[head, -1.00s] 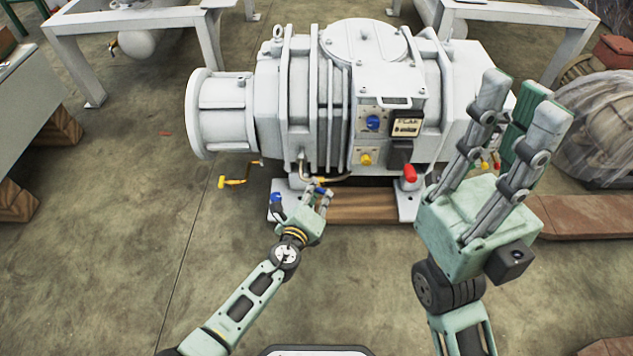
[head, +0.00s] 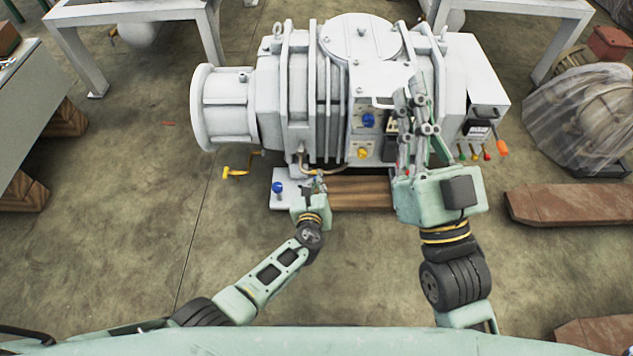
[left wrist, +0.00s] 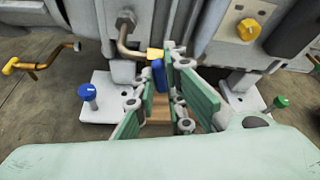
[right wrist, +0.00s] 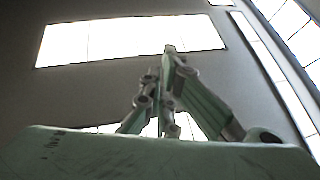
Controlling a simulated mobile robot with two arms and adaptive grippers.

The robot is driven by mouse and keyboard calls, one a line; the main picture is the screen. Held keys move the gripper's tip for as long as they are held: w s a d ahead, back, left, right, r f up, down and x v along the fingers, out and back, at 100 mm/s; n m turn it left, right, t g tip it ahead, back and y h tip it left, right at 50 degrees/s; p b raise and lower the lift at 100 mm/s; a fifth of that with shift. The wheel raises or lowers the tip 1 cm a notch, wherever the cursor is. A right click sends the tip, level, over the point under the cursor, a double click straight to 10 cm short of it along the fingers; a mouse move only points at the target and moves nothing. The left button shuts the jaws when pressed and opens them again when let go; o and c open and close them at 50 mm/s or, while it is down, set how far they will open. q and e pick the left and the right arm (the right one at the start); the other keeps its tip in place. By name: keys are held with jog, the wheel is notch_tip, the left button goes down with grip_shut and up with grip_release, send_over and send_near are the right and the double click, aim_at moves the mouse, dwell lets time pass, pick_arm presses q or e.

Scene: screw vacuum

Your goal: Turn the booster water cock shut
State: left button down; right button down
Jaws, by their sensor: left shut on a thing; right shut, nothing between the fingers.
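The water cock, with a blue lever (left wrist: 158,76) and a yellow body (left wrist: 155,54), sits at the end of a bent pipe (left wrist: 128,45) under the pump in the left wrist view. My left gripper (head: 316,180) is low at the pump's front. In the left wrist view its fingers (left wrist: 163,88) are shut on the blue lever, which they partly cover. My right gripper (head: 410,92) is shut and empty, raised in front of the pump's panel. In the right wrist view its fingers (right wrist: 167,65) point up toward bright ceiling windows.
The grey pump (head: 325,90) fills the middle. A blue knob (head: 277,187) stands on its foot, left of my left gripper; a yellow crank (head: 236,173) sticks out further left. An orange lever (head: 500,148) and small coloured knobs are at right. Open floor lies at front left.

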pick_arm(q)
jog(key=shift+m+y+p, duration=0.3)
jog(key=shift+m+p, duration=0.05)
jog(key=shift+m, duration=0.25)
pick_arm(e)
jog(key=shift+w+f+g+h, duration=0.15)
jog(key=shift+w+f+g, duration=0.2)
jog(key=shift+f, duration=0.3)
jog(key=shift+w+f+g+h, duration=0.2)
jog(key=shift+w+f+g, duration=0.15)
jog(key=shift+f, duration=0.3)
jog(key=shift+w+f+g+h, duration=0.15)
jog(key=shift+w+f+g, duration=0.2)
jog(key=shift+f, duration=0.3)
jog(key=shift+s, duration=0.1)
pick_arm(q)
jog(key=c, duration=1.8)
grip_release()
jog(key=v, duration=1.2)
jog(key=shift+d, duration=0.15)
